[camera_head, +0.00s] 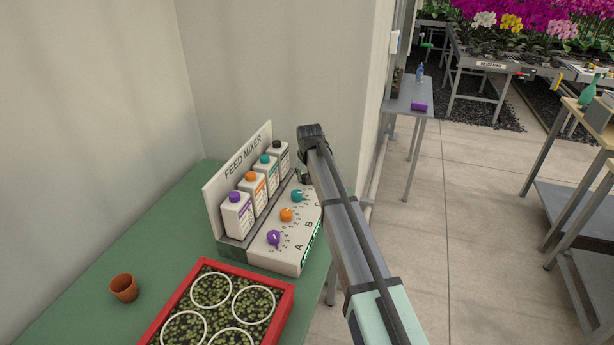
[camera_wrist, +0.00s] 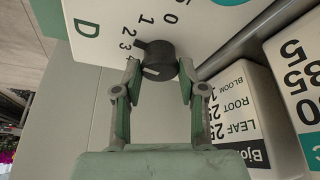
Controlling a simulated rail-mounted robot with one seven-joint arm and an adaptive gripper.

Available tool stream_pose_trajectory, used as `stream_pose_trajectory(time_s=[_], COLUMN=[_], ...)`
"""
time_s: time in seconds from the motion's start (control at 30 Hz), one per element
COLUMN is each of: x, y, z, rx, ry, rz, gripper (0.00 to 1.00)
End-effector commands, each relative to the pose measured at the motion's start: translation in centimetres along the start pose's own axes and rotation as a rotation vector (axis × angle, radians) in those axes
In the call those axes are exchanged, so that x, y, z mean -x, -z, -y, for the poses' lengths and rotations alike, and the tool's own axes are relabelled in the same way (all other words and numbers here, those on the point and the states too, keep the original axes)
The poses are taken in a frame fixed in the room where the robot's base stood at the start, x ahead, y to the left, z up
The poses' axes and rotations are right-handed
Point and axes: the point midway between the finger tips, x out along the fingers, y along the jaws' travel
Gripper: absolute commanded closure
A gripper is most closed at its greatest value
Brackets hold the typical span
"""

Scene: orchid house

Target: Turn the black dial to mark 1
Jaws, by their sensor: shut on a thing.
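The black dial (camera_wrist: 159,57) is on a white panel face in the wrist view, beside the letter D and the printed marks 0, 1, 2 and 3. A black nub on the dial points up and left, near marks 2 and 3. A short white line shows on its near side. My gripper (camera_wrist: 158,74) has one finger on each side of the dial and is shut on it.
Purple (camera_head: 274,237), orange (camera_head: 286,215) and teal (camera_head: 298,195) dials sit on the same panel. Several bottles stand behind them; one is the purple-capped bottle (camera_head: 237,214). A red tray (camera_head: 285,312) and a clay pot (camera_head: 124,288) are on the green table (camera_head: 75,315).

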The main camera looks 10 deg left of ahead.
Motion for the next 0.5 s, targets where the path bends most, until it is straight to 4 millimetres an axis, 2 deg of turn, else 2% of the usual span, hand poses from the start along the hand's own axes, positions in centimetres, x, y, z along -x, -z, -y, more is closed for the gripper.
stream_pose_trajectory(time_s=[0.5], x=[-0.26], y=[-0.01], z=[0.43], rx=[-0.424], ry=[-0.177], rz=[0.004], gripper=[0.94])
